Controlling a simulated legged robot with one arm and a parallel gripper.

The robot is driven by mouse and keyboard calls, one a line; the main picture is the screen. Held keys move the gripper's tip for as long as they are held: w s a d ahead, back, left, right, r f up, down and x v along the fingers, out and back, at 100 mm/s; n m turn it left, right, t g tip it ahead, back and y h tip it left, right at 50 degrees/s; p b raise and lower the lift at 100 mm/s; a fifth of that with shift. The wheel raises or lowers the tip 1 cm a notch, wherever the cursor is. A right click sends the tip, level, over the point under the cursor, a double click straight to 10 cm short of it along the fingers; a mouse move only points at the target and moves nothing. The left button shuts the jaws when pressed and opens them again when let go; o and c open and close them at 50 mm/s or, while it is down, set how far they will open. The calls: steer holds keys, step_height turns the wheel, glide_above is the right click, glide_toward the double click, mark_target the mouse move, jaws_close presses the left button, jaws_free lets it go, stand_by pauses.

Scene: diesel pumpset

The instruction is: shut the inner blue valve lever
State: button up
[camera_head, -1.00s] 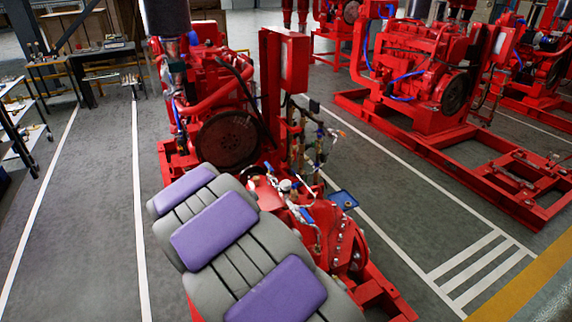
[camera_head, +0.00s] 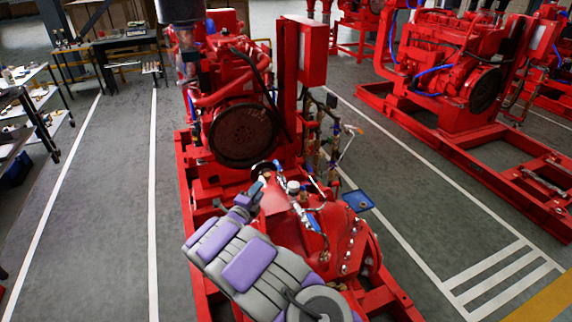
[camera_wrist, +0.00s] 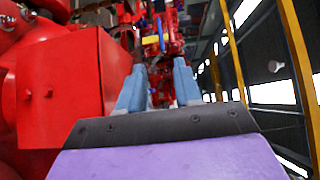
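Two small blue levers show among the thin pipes on the red pump: one (camera_head: 313,222) on the near side, another (camera_head: 279,169) near the tip of my gripper. I cannot tell for sure which is the inner one. My gripper (camera_head: 262,182) is above the pump's left side, partly hidden by the arm. In the wrist view my gripper (camera_wrist: 158,82) has its two blue-grey fingers apart, with nothing between them. Beyond the fingers, blurred pipework with blue and yellow parts (camera_wrist: 151,40) shows.
A red control box (camera_head: 312,50) on a post and a round dark flywheel (camera_head: 243,134) stand behind the pump. A red box-like surface (camera_wrist: 70,85) is close on the left in the wrist view. Another red pumpset (camera_head: 450,75) is at the right. Grey floor lies on both sides.

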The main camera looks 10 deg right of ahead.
mark_target(277, 163)
steer(key=shift+b+x, duration=2)
steer(key=shift+x, duration=6.6)
steer(key=shift+a, duration=0.15)
steer(key=c, duration=0.5)
steer(key=shift+f, duration=0.1)
jaws_close()
